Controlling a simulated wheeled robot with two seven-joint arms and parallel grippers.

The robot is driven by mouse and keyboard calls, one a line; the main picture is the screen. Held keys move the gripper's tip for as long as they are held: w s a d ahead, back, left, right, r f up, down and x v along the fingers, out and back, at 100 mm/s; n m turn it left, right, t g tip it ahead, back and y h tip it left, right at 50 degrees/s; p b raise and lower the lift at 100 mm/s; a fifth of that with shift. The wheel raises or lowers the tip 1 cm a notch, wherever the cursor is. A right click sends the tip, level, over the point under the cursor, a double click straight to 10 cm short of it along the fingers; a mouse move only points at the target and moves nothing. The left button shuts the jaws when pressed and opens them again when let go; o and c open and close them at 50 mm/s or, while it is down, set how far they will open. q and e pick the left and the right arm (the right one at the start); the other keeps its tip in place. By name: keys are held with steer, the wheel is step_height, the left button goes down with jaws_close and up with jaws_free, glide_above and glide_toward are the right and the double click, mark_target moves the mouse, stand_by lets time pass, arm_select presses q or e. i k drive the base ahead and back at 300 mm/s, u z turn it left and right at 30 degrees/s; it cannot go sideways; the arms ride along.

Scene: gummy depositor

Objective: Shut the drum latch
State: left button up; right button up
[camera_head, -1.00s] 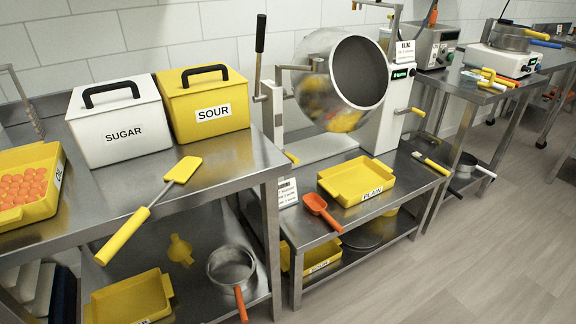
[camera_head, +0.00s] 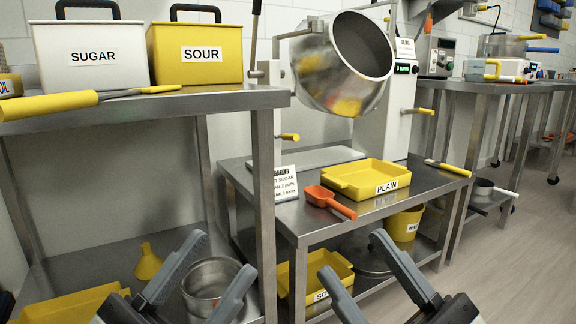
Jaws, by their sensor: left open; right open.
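The steel drum (camera_head: 345,62) is tilted with its round open mouth facing right and toward me. Yellow-tipped levers sit on the drum stand: one at the lower left (camera_head: 289,137) and one on the right side of the white housing (camera_head: 420,111). I cannot tell which of them is the latch, or whether it is shut. My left gripper (camera_head: 223,254) is open and empty, low in front of the left table's lower shelf. My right gripper (camera_head: 352,252) is open and empty, low in front of the middle table. Both are well below the drum and apart from it.
The middle table (camera_head: 240,172) holds a yellow PLAIN tray (camera_head: 372,187), an orange scoop (camera_head: 328,201) and a sign (camera_head: 286,184). The left table (camera_head: 190,103) carries SUGAR (camera_head: 90,55) and SOUR (camera_head: 196,54) boxes and a yellow-handled spatula (camera_head: 48,105). Its leg stands left of the drum.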

mark_target(293, 138)
steer(key=k, duration=0.65)
steer(key=z, duration=0.35)
steer(key=i, duration=1)
steer(key=u, duration=0.55)
steer(key=i, duration=0.8)
steer(key=u, duration=0.05)
